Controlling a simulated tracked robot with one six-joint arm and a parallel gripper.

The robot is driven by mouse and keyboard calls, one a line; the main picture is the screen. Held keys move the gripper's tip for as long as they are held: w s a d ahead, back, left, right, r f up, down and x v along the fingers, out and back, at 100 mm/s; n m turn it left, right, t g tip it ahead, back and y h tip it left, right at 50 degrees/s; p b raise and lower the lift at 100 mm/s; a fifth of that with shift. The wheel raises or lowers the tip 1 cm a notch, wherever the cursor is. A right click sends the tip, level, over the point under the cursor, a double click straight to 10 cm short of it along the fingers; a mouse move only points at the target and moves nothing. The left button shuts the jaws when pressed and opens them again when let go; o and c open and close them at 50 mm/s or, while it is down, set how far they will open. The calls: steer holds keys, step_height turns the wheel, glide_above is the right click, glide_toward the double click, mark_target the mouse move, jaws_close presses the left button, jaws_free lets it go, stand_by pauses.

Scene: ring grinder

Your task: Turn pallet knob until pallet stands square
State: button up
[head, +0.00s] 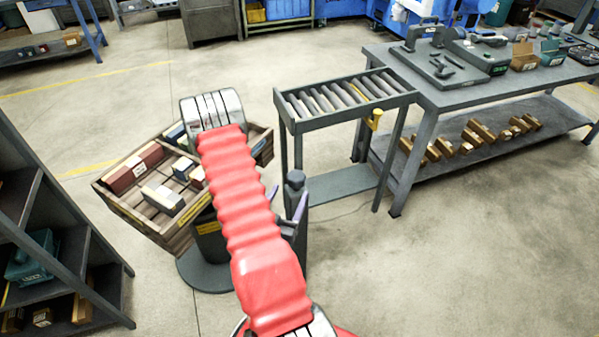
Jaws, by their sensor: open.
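The pallet (128,207) is a shallow wooden tray with dividers, holding several coloured boxes. It sits on a round dark pedestal at centre left, turned at an angle to the roller stand. My red arm crosses in front of it and hides its middle and part of its right side. A dark upright post with a knob-like top (295,179) stands just right of the pallet; I take it to be the pallet knob. My gripper (287,203) is mostly hidden behind my arm. Its bluish fingers show apart on either side of the post; contact cannot be told.
A dark shelf rack (58,255) is at left. The floor at lower right is clear.

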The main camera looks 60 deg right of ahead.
mark_target(300, 171)
steer(key=d, duration=0.7)
steer(key=w+d, duration=0.1)
steer(key=d, duration=0.3)
steer(key=shift+w+d, duration=0.1)
steer(key=shift+d, duration=0.25)
steer(key=shift+c, duration=0.5)
steer(key=c, duration=0.9)
steer(key=shift+a, duration=0.25)
steer(key=shift+c, duration=0.4)
steer(key=shift+d, duration=0.15)
steer(key=shift+d, duration=0.1)
